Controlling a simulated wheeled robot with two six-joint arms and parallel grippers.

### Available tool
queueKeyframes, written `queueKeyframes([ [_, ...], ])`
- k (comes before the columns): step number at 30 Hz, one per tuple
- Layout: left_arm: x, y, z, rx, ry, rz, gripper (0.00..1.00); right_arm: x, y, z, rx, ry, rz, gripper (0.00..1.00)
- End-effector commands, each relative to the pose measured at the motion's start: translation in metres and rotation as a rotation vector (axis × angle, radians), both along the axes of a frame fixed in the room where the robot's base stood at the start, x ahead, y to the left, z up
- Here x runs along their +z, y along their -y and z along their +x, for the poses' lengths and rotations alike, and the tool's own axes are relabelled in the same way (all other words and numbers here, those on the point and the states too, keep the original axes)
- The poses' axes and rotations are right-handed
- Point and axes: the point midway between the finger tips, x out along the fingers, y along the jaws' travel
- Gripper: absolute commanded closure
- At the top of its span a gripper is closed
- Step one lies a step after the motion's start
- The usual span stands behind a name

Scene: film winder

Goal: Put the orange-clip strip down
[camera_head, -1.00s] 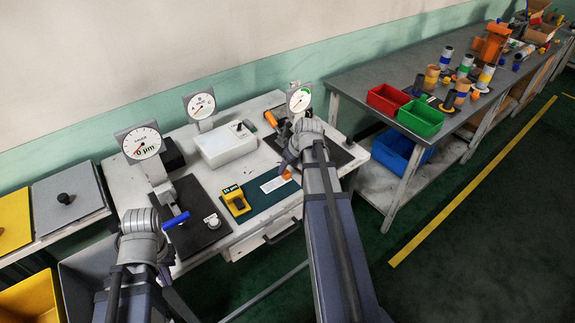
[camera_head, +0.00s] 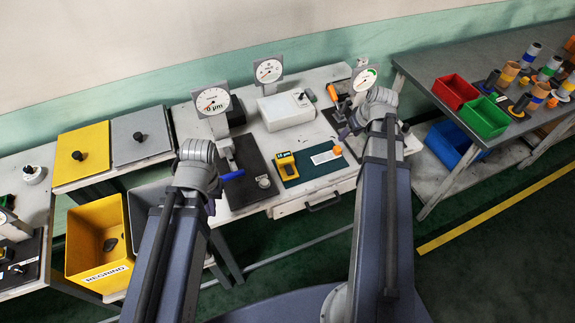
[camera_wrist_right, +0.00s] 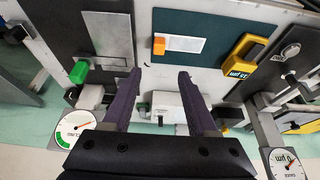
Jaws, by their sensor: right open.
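The orange-clip strip, a white strip (camera_head: 322,158) with an orange clip (camera_head: 337,150) at one end, lies flat on the dark teal mat (camera_head: 292,182). It also shows in the right wrist view (camera_wrist_right: 184,44). My right gripper (camera_wrist_right: 161,75) is open and empty, with its fingers apart from the strip. In the head view my right gripper (camera_head: 346,132) is beyond the clip, over the right side of the bench. My left gripper (camera_head: 211,198) is left of the mat, mostly hidden behind its own wrist, so its jaw state is unclear.
A yellow gauge block (camera_head: 286,165) sits on the mat left of the strip. Dial gauges (camera_head: 268,70) and a white box (camera_head: 286,108) stand behind. A dark-plated stand (camera_head: 243,170) is to the left. Yellow (camera_head: 101,240), red (camera_head: 455,91) and green (camera_head: 485,117) bins flank the bench.

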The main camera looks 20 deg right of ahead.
Motion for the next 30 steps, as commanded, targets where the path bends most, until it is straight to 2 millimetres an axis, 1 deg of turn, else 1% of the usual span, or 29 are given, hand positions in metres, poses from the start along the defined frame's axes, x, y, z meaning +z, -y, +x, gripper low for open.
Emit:
queueKeyframes([
  [2, 0.0, 0.0, 0.0, 0.0, 0.0, 0.0, 1.0, -0.001, -0.017, 0.001, 0.018, -0.016, 0.003, 0.41],
  [4, 0.0, 0.0, 0.0, 0.0, 0.0, 0.0, 1.0, -0.003, -0.046, 0.002, 0.042, -0.045, 0.009, 0.41],
  [5, 0.0, 0.0, 0.0, 0.0, 0.0, 0.0, 1.0, -0.005, -0.062, 0.002, 0.055, -0.062, 0.013, 0.41],
  [6, 0.0, 0.0, 0.0, 0.0, 0.0, 0.0, 1.0, -0.006, -0.085, 0.001, 0.074, -0.088, 0.014, 0.41],
  [8, 0.0, 0.0, 0.0, 0.0, 0.0, 0.0, 1.0, -0.009, -0.123, -0.004, 0.102, -0.133, 0.013, 0.41],
  [9, 0.0, 0.0, 0.0, 0.0, 0.0, 0.0, 1.0, -0.011, -0.148, -0.009, 0.121, -0.164, 0.009, 0.41],
  [11, 0.0, 0.0, 0.0, 0.0, 0.0, 0.0, 1.0, -0.013, -0.182, -0.018, 0.143, -0.207, -0.001, 0.41],
  [12, 0.0, 0.0, 0.0, 0.0, 0.0, 0.0, 1.0, -0.014, -0.204, -0.026, 0.158, -0.237, -0.012, 0.41],
  [14, 0.0, 0.0, 0.0, 0.0, 0.0, 0.0, 1.0, -0.015, -0.234, -0.039, 0.176, -0.277, -0.032, 0.41],
  [15, 0.0, 0.0, 0.0, 0.0, 0.0, 0.0, 1.0, -0.016, -0.253, -0.048, 0.188, -0.301, -0.047, 0.41],
  [18, 0.0, 0.0, 0.0, 0.0, 0.0, 0.0, 1.0, -0.016, -0.291, -0.071, 0.209, -0.351, -0.088, 0.41],
  [21, 0.0, 0.0, 0.0, 0.0, 0.0, 0.0, 1.0, -0.016, -0.318, -0.091, 0.223, -0.386, -0.128, 0.41],
  [24, 0.0, 0.0, 0.0, 0.0, 0.0, 0.0, 1.0, -0.016, -0.334, -0.105, 0.229, -0.406, -0.159, 0.41],
  [27, 0.0, 0.0, 0.0, 0.0, 0.0, 0.0, 1.0, -0.015, -0.343, -0.114, 0.231, -0.416, -0.179, 0.41],
  [30, 0.0, 0.0, 0.0, 0.0, 0.0, 0.0, 1.0, -0.015, -0.347, -0.117, 0.23, -0.42, -0.187, 0.41],
])
